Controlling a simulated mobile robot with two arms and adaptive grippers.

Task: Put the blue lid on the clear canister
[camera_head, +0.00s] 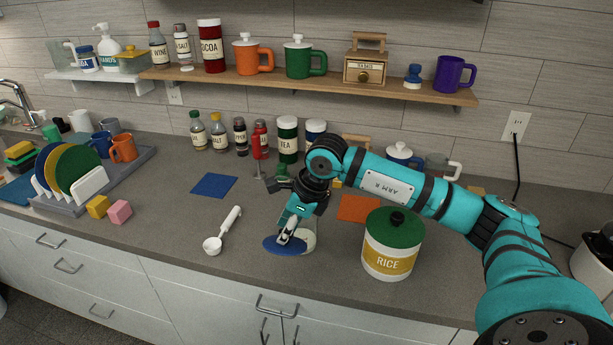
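The blue lid (271,246) is a flat blue disc near the front of the counter. My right gripper (286,237) points down at the lid and appears shut on its top; the fingers cover the grip point. The clear canister (309,241) shows as a pale, see-through shape just right of and behind the lid, largely hidden by the gripper and lid. The lid is offset to the left of the canister; I cannot tell whether they touch. My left gripper is not in view.
A white RICE canister with a green lid (391,258) stands to the right. A white scoop (222,232) lies to the left. A blue mat (214,185) and an orange mat (359,208) lie behind. Several jars stand along the wall under a wooden shelf (300,85).

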